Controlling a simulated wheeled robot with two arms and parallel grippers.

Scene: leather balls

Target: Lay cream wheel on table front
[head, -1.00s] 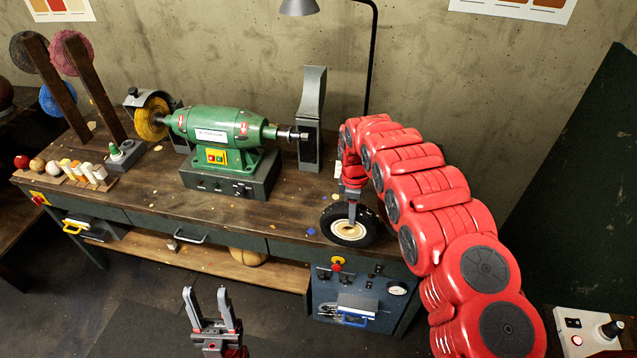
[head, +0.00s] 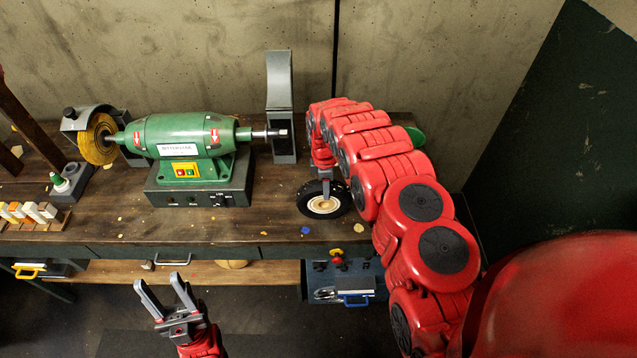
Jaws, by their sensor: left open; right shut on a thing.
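The cream wheel (head: 323,205) has a cream face and a dark rim. It is at the front right part of the wooden table (head: 255,222), right of the green polishing machine. My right gripper (head: 326,188) reaches down from above and is shut on the wheel. The wheel looks tilted, with its cream face turned up and toward me; I cannot tell whether it touches the tabletop. My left gripper (head: 162,294) is open and empty, in front of the table and below its top.
The green polishing machine (head: 185,137) carries a yellow wheel (head: 97,139) on its left. A grey upright piece (head: 281,105) stands behind its right shaft. The tabletop before the machine is mostly clear, with small scraps.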

